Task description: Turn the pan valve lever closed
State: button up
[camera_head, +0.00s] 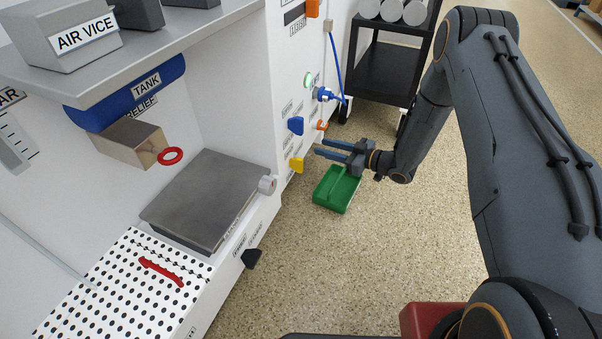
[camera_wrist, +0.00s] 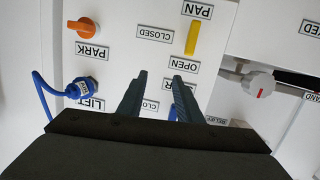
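The pan valve lever is a yellow handle (camera_wrist: 192,37) on the white panel in the wrist view, below an upside-down PAN label. Its lower end lies close to the OPEN label (camera_wrist: 183,66); the CLOSED label (camera_wrist: 155,34) is to its left. In the head view the yellow lever (camera_head: 297,164) is low on the panel's side face. My gripper (camera_head: 321,148) is in front of that face, to the right of the lever and apart from it. In the wrist view my gripper (camera_wrist: 159,79) has its fingers spread with nothing held between them, below the lever.
A blue lever (camera_head: 295,125) is above the yellow one, and an orange knob (camera_head: 322,126) is nearby. A blue hose fitting (camera_wrist: 80,88) is left in the wrist view. A green tray (camera_head: 336,189) lies on the floor under my gripper. A black cart (camera_head: 388,70) stands behind.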

aim_at(301, 172)
jog(key=s+a+f+n+g+y+b, duration=0.1)
jog(key=s+f+g+y+b, duration=0.15)
jog(key=f, duration=0.45)
jog(key=shift+t+y, duration=0.25)
jog(key=shift+t, duration=0.2)
jog(key=b+x, duration=0.1)
jog(key=x, duration=0.1)
jog(key=b+x, duration=0.1)
jog(key=x, duration=0.2)
jog(key=b+x, duration=0.2)
jog(key=x, duration=0.1)
jog(key=shift+s+a+r, duration=0.1)
jog(key=shift+s+r, duration=0.05)
jog(key=shift+s, duration=0.25)
jog(key=shift+c, duration=0.4)
grip_shut()
